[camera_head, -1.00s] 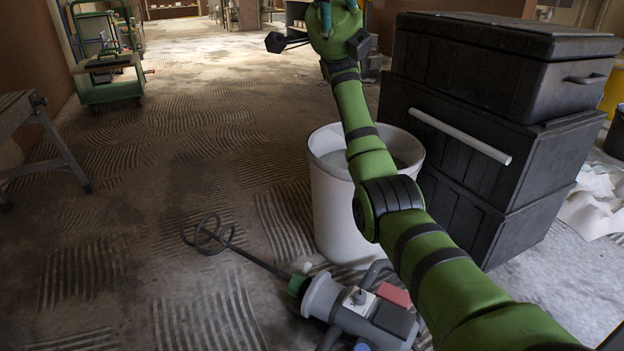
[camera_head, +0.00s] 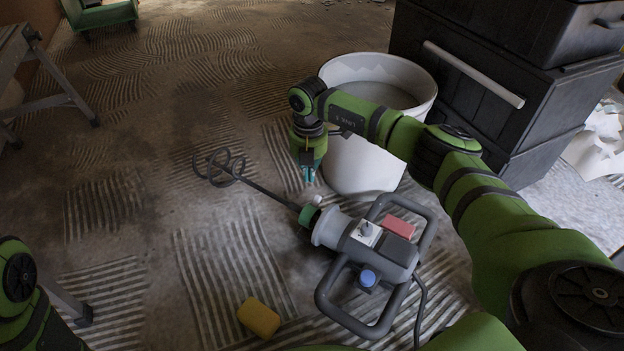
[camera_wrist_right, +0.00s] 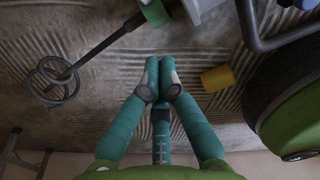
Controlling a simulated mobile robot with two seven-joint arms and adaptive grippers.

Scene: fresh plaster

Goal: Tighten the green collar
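The green collar (camera_head: 309,215) sits on a grey power mixer (camera_head: 375,250), where the mixing shaft meets the housing. The mixer lies on the floor, its looped paddle (camera_head: 220,167) pointing left. The collar also shows at the top edge of the right wrist view (camera_wrist_right: 155,12). My right gripper (camera_head: 308,178) points down above and beyond the collar, beside the white bucket. In the right wrist view its teal fingertips (camera_wrist_right: 159,65) are together with nothing visible between them, apart from the collar. Of my left arm only a green part shows at lower left; its gripper is out of view.
A white bucket (camera_head: 355,168) stands behind the mixer, with stacked black cases (camera_head: 480,110) behind it to the right. A yellow block (camera_head: 258,317) lies on the floor at front. A trestle (camera_head: 45,75) stands at left. The ridged floor left of the paddle is clear.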

